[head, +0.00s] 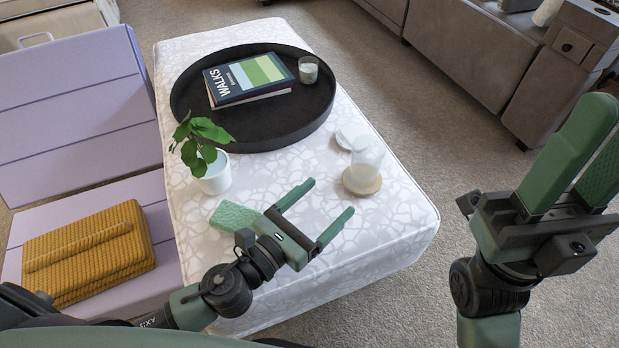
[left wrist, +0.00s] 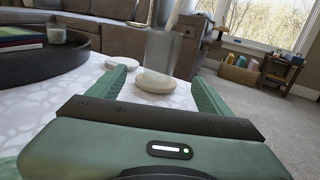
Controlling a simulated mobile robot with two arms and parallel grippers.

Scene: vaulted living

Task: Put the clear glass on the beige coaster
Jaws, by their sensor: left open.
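The clear glass (head: 368,158) stands upright on the beige coaster (head: 361,182), near the right side of the patterned ottoman (head: 290,185). In the left wrist view the glass (left wrist: 161,52) rises from the coaster (left wrist: 154,83), beyond and between my fingertips. My left gripper (head: 330,198) is open and empty, low over the ottoman on the near side of the glass and apart from it. My right gripper (head: 604,140) is raised at the right, with a gap between its fingers and nothing visible in it.
A white coaster (head: 350,136) lies just behind the glass. A potted plant (head: 213,172) and a green block (head: 233,217) stand to the left. A dark round tray (head: 185,125) holds a book (head: 248,80) and a small candle glass (head: 308,69).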

